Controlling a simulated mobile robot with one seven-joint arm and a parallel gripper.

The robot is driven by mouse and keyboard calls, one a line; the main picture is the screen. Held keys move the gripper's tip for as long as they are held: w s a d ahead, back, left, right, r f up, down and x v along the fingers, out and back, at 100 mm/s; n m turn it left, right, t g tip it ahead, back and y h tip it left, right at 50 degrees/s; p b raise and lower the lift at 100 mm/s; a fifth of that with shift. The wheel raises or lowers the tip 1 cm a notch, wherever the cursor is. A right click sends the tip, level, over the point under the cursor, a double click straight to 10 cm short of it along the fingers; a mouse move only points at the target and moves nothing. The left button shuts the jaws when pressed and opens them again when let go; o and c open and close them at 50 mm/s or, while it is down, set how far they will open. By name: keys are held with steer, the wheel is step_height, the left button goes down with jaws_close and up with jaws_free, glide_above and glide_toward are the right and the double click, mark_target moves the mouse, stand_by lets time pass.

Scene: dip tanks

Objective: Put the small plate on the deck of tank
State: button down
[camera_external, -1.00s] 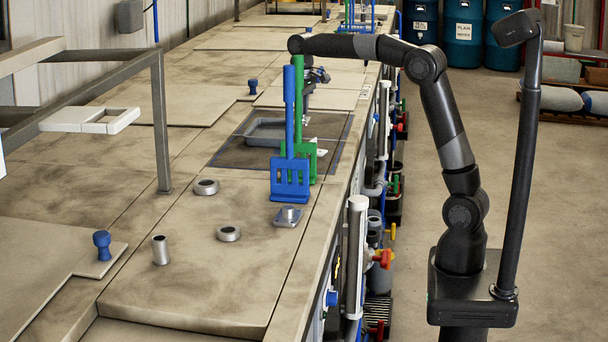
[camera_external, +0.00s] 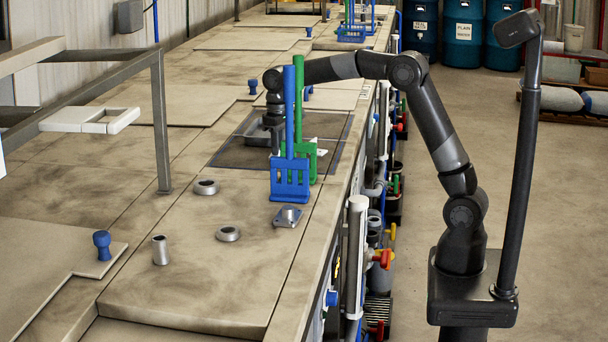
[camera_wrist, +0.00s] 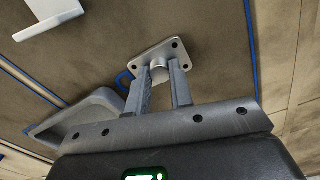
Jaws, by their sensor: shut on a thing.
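In the wrist view, my gripper (camera_wrist: 163,78) is shut on the round boss of a small grey square plate (camera_wrist: 175,50) with holes at its corners. In the external view, my gripper (camera_external: 276,148) points down over the dark tank area, beside the grey tray (camera_external: 252,131), behind the blue rack's handle. The held plate cannot be made out there. I cannot tell whether it touches the surface below. A similar small plate with a boss (camera_external: 287,217) lies on the pale deck (camera_external: 200,270) in front of the blue rack.
A blue rack (camera_external: 290,181) and a green rack (camera_external: 311,160) with tall handles stand close to my gripper. The tray (camera_wrist: 75,125) shows at left in the wrist view, with a white piece (camera_wrist: 50,14) above. Metal rings (camera_external: 228,234) and a short tube (camera_external: 160,250) stand nearer.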

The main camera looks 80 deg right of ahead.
steer(key=c, duration=1.3)
jaws_free()
steer(key=shift+f, duration=0.15)
step_height(320, 180, up, 11)
steer(key=s+a+r+t, duration=0.1)
steer(key=s+a+r, duration=0.35)
steer(key=s, duration=0.25)
steer(key=s+a+f+n+t, duration=0.1)
steer(key=s+a+f, duration=0.2)
steer(key=s, duration=0.5)
steer(key=s+a+f+n+t, duration=0.1)
steer(key=s+a+f, duration=0.3)
steer(key=s, duration=0.5)
steer(key=s+a+f+n+t, duration=0.1)
steer(key=s+a+f+t, duration=0.1)
steer(key=s+f, duration=0.4)
steer(key=shift+s+a+f+t, duration=0.1)
steer(key=shift+s+a, duration=0.15)
steer(key=shift+s, duration=0.3)
steer(key=shift+s+a+f+t, duration=0.1)
steer(key=shift+s+a, duration=0.15)
steer(key=shift+s, duration=0.3)
steer(key=shift+s+a+f+t, duration=0.1)
steer(key=shift+s+a, duration=0.15)
steer(key=shift+s, duration=0.3)
steer(key=shift+r, duration=0.1)
